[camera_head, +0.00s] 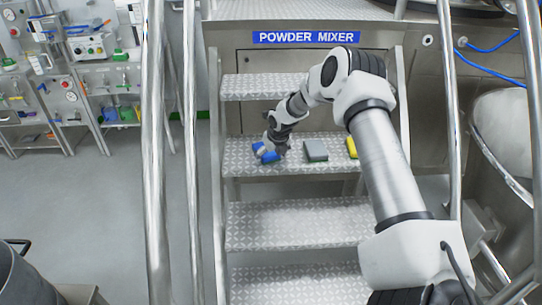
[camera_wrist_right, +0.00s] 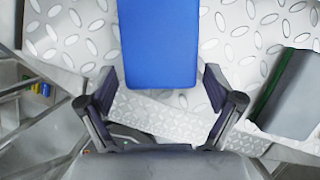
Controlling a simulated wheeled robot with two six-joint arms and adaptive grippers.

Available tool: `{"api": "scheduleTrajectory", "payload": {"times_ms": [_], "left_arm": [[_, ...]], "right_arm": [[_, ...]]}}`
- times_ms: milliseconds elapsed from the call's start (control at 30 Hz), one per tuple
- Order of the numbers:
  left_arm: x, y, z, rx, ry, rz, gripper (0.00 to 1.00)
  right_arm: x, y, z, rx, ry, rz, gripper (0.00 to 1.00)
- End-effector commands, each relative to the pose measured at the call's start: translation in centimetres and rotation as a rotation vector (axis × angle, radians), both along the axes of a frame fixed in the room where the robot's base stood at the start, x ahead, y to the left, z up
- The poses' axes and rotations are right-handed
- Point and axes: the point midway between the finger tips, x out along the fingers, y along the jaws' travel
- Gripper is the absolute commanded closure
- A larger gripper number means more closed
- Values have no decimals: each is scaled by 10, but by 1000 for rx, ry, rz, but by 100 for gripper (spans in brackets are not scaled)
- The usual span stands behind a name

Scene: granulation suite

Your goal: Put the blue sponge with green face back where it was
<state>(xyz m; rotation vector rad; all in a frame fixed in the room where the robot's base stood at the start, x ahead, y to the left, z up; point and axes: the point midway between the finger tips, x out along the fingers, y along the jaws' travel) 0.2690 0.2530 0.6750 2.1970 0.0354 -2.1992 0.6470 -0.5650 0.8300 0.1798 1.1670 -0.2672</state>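The blue sponge (camera_head: 266,153) lies on the second step from the top, near its left end. In the right wrist view the blue sponge (camera_wrist_right: 158,40) shows a plain blue face; no green face shows. My right gripper (camera_head: 274,147) is at the sponge, reaching down from above. In the right wrist view my right gripper (camera_wrist_right: 160,80) is open, one finger to each side of the sponge's near end, with small gaps between. My left gripper is not in view.
A grey sponge (camera_head: 315,150) with a green face lies right of the blue one, also in the right wrist view (camera_wrist_right: 300,95). A yellow item (camera_head: 352,147) lies further right, partly behind my arm. Metal handrails (camera_head: 156,150) flank the stairs.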

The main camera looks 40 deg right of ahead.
Motion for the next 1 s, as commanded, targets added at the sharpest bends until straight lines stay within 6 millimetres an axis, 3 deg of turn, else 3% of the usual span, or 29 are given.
{"api": "scheduleTrajectory", "payload": {"times_ms": [400, 800, 900, 1000], "left_arm": [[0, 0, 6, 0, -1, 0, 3], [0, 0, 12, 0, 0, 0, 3], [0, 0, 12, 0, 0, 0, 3], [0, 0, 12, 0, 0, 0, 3]], "right_arm": [[-1, 0, 9, 1, -1, 0, 3], [-36, 11, 95, 2, -4, -1, 3], [-41, 13, 108, 2, -2, 0, 3], [-44, 21, 109, 18, 0, -18, 3]]}}
